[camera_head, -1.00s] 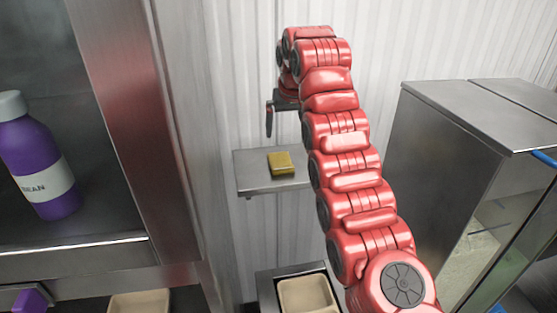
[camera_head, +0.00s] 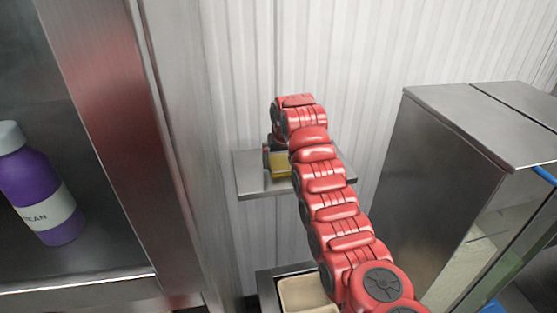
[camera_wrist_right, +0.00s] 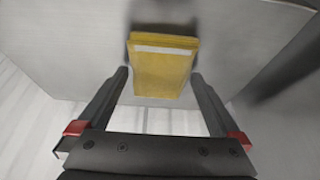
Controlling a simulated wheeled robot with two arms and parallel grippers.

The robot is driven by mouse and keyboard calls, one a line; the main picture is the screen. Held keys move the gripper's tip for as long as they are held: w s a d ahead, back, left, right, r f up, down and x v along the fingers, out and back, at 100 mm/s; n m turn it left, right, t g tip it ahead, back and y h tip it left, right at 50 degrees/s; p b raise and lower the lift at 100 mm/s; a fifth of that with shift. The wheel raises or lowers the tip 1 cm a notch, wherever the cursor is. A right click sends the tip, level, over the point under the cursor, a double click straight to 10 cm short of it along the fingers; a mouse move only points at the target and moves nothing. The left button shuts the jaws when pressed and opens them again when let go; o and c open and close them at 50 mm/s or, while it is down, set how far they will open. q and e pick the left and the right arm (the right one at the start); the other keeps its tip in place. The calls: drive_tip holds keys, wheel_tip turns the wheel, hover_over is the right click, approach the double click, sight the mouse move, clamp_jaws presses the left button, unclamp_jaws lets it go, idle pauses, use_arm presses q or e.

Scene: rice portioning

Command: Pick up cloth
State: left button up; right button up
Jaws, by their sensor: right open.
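The cloth is a yellow folded block (camera_head: 279,168) lying on a small metal wall shelf (camera_head: 252,181). My right arm partly covers it in the head view. In the right wrist view the cloth (camera_wrist_right: 163,65) sits just ahead of and between the fingers, with a pale strip near its far edge. My right gripper (camera_wrist_right: 163,82) is open and empty, with one finger on each side of the cloth's near end; I cannot tell whether they touch it. In the head view the right gripper (camera_head: 268,158) is at the shelf, mostly hidden by the wrist. My left gripper does not show.
A metal cabinet (camera_head: 455,160) stands right of my arm. A steel frame post (camera_head: 150,150) and a shelf with a purple bottle (camera_head: 50,205) are at the left. A beige tub (camera_head: 303,295) sits below. The corrugated wall (camera_head: 330,60) is close behind the shelf.

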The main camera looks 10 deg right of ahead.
drive_tip(key=shift+w+f, duration=0.15)
drive_tip(key=shift+s+r, duration=0.2)
drive_tip(key=shift+s, duration=0.15)
drive_tip(key=shift+w+f+b, duration=0.2)
drive_tip(key=shift+f+b, duration=0.05)
drive_tip(key=shift+b, duration=0.1)
drive_tip(key=shift+s+f+b, duration=0.1)
drive_tip(key=shift+b, duration=0.2)
drive_tip(key=c, duration=1.1)
